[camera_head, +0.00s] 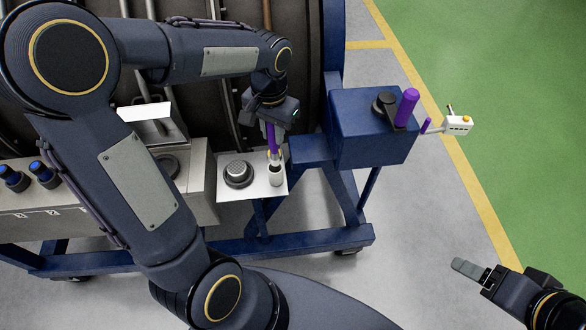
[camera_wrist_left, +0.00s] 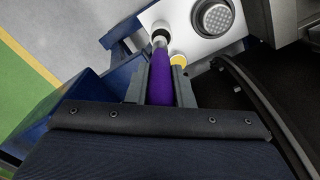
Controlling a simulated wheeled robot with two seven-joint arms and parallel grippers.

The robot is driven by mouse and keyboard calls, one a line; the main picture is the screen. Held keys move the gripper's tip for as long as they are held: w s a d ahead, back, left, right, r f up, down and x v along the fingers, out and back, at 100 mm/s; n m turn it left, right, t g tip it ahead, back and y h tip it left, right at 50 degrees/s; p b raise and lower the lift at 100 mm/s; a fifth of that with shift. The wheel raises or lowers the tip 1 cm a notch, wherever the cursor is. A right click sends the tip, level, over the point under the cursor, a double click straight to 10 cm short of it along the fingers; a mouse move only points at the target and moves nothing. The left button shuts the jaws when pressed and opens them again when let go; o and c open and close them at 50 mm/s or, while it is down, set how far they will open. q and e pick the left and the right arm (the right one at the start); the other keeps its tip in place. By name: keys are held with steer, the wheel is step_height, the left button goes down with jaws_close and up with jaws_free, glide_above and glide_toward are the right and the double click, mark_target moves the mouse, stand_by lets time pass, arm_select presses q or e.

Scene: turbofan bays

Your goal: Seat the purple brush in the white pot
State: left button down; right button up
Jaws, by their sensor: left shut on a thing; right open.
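The purple brush (camera_head: 271,137) is held between the fingers of my left gripper (camera_head: 268,128), with its tip end pointing down. The white pot (camera_head: 275,178), with a dark opening, stands on a small white shelf (camera_head: 235,212) just below the brush. In the left wrist view, the purple brush (camera_wrist_left: 161,80) lies between the two fingers (camera_wrist_left: 160,92), its pale tip overlapping the near rim of the white pot (camera_wrist_left: 160,27). I cannot tell whether the tip is inside the opening. My right gripper (camera_head: 472,272) is open and empty at the lower right, over the floor.
A round dark knurled part (camera_head: 238,174) sits on the shelf left of the pot. A yellow-topped item (camera_wrist_left: 178,60) is close beside the brush. A blue box (camera_head: 370,140) with a purple handle (camera_head: 406,106) stands to the right.

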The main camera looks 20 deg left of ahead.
mark_target(274, 152)
arm_select(q)
step_height(274, 152, down, 3)
steer(key=shift+a+f, duration=0.1)
steer(key=shift+a, duration=0.05)
steer(key=shift+f, duration=2.25)
steer(key=shift+f, duration=0.15)
steer(key=c, duration=1.3)
jaws_free()
